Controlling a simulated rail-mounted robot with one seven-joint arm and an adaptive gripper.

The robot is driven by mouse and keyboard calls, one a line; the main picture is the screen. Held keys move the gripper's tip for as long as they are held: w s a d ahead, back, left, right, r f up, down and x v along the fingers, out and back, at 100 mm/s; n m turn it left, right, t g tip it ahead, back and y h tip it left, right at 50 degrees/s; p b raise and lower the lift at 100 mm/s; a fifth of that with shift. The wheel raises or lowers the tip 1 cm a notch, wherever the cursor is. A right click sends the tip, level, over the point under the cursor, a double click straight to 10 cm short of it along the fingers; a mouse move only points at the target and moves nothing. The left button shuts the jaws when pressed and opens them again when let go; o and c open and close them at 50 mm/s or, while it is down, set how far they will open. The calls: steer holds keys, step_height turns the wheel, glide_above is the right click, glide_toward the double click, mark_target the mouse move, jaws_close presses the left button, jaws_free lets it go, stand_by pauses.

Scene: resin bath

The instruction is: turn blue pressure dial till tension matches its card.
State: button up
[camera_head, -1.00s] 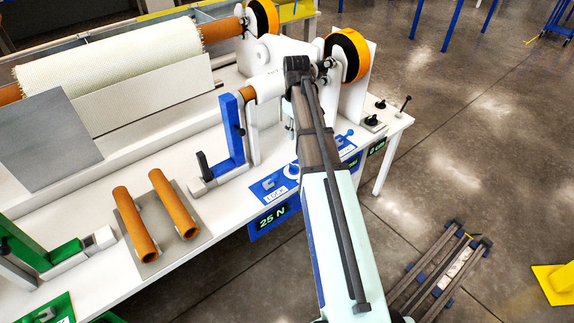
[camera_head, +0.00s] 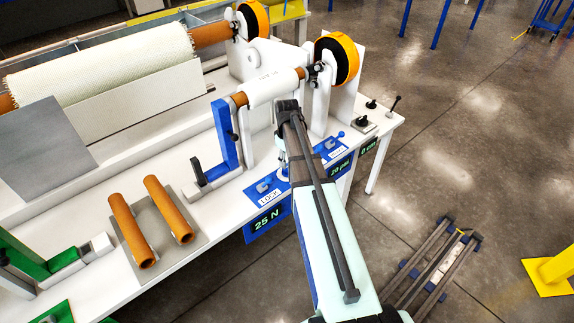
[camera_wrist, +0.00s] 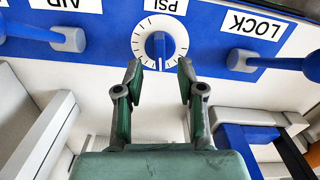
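The pressure dial (camera_wrist: 158,46) is a round white face with tick marks and a blue knob, on a blue panel under a PSI label. My gripper (camera_wrist: 160,72) is open and empty, its two fingertips apart just short of the dial, one to each side of the knob. In the head view my arm hides most of the gripper and dial. The tension display (camera_head: 266,218) reads 25 N in green. A second display (camera_head: 341,165) appears to read 20 psi. I cannot make out a tension card.
In the wrist view, a blue lever (camera_wrist: 298,64) beside the LOCK label (camera_wrist: 253,24) is right of the dial, and another (camera_wrist: 28,32) is left by AIR. Two orange tubes (camera_head: 127,230) lie on a grey plate. A blue bracket (camera_head: 225,140) stands behind the panel.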

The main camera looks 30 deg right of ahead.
mark_target(287, 171)
steer(key=shift+f+p, duration=0.35)
steer(key=shift+f, duration=1.6)
jaws_close()
